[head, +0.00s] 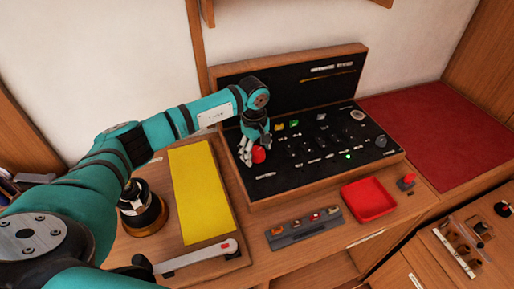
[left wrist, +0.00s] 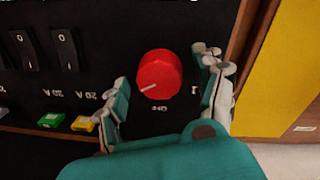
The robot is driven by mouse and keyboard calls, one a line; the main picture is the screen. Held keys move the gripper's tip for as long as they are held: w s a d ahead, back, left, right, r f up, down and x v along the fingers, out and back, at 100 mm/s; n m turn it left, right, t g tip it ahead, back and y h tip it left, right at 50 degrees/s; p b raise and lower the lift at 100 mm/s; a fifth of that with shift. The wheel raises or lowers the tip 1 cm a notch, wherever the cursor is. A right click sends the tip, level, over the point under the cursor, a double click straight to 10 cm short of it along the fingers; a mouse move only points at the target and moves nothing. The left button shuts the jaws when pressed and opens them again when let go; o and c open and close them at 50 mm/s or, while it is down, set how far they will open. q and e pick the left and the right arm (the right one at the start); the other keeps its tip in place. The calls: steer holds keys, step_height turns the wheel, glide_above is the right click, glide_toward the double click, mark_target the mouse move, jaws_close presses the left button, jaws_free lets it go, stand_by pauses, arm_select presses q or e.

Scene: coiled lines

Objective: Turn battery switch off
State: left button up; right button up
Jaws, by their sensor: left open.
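The battery switch is a red round knob (head: 259,154) near the left end of the black panel (head: 266,186). In the left wrist view the red knob (left wrist: 160,75) shows a white pointer line aimed to its lower left, with white marks printed around it. My left gripper (head: 252,155) is open at the knob. In the left wrist view its fingers (left wrist: 165,90) stand on either side of the knob, with gaps visible between them and it. Whether the fingertips touch the panel cannot be told. My right gripper is not in view.
Black rocker switches (left wrist: 65,50) and coloured fuses (left wrist: 82,124) sit near the knob. A yellow mat (head: 200,190) lies left of the panel. A red tray (head: 368,198) and a grey strip (head: 304,228) lie in front. A red mat (head: 440,130) covers the right.

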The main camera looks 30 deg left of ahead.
arm_select(q)
steer(key=c, duration=1.2)
steer(key=shift+o, duration=0.2)
